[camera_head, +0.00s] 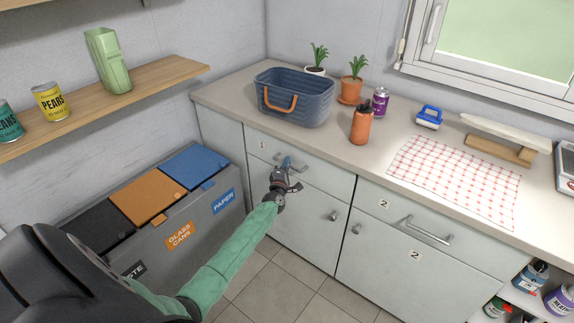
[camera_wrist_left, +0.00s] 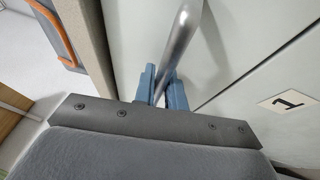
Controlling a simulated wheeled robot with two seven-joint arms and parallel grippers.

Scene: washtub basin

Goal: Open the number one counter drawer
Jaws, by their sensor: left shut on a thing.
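The number one drawer (camera_head: 328,180) is the left drawer front under the counter, with a small "1" label (camera_head: 262,145). It looks shut, flush with the cabinet. Its metal bar handle (camera_wrist_left: 183,40) shows close up in the left wrist view. My left gripper (camera_head: 284,165) is at this handle in the head view. Its blue fingers (camera_wrist_left: 163,88) are shut on the handle bar, one on each side. A "1" label (camera_wrist_left: 287,101) is at the right in the wrist view. Part of the handle is hidden behind the gripper. My right gripper is not in view.
Grey sorting bins (camera_head: 200,225) stand left of the cabinet, beside my left arm. The tiled floor before the drawer is clear.

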